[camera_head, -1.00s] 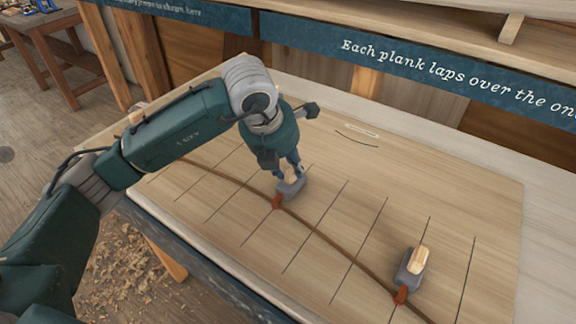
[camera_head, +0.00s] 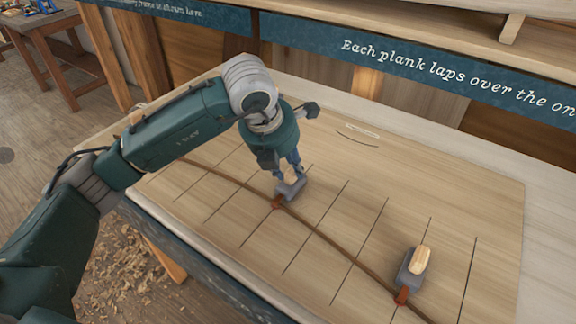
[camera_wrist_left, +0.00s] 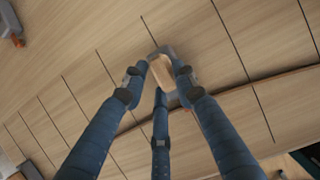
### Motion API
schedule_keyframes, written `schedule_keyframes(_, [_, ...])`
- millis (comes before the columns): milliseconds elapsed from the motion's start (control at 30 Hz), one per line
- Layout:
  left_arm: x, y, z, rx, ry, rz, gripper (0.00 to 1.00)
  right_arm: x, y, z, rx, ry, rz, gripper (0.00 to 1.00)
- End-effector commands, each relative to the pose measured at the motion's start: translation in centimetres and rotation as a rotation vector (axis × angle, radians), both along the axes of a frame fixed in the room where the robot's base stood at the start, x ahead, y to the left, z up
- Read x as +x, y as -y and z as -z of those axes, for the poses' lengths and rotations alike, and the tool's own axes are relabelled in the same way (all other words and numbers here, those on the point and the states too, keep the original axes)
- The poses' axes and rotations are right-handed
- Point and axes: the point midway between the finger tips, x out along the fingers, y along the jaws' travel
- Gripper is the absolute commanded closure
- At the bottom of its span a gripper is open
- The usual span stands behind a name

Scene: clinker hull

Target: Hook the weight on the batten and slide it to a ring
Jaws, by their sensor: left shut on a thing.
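A grey weight (camera_head: 294,189) with a red-brown hook (camera_head: 277,202) stands on the board at mid-picture. Its hook meets the dark batten (camera_head: 325,238), apparently over it. My left gripper (camera_head: 287,172) comes down from above and is shut on the weight's wooden handle, which shows between the fingers in the left wrist view (camera_wrist_left: 161,70). A second grey weight (camera_head: 405,277) with a pale wooden handle sits at lower right, its hook (camera_head: 402,296) at the batten. I cannot make out a ring. My right gripper is not in view.
The wooden board (camera_head: 470,190) carries several thin dark cross lines. A short curved line and a small pale label (camera_head: 362,131) lie near its far edge. A blue lettered strip (camera_head: 440,65) runs behind. The board right of my gripper is clear up to the second weight.

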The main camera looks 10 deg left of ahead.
Motion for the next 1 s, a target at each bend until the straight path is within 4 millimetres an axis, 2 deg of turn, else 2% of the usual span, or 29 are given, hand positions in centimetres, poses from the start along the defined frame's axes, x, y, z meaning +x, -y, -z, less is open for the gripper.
schedule_keyframes(433, [0.1,0.1,-0.1,-0.002,0.003,0.0,1.0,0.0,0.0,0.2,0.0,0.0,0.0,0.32])
schedule_keyframes(467, [0.1,0.1,-0.1,-0.002,0.003,0.0,0.66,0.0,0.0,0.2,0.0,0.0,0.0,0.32])
schedule_keyframes(533, [0.0,0.1,-0.1,-0.002,0.003,0.0,0.52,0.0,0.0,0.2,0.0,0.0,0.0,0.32])
schedule_keyframes(833, [-0.1,0.0,0.2,0.001,-0.004,0.0,0.5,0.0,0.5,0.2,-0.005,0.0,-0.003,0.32])
schedule_keyframes(1000, [-0.5,-0.2,-1.3,0.0,0.001,0.0,0.5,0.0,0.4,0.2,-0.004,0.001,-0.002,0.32])
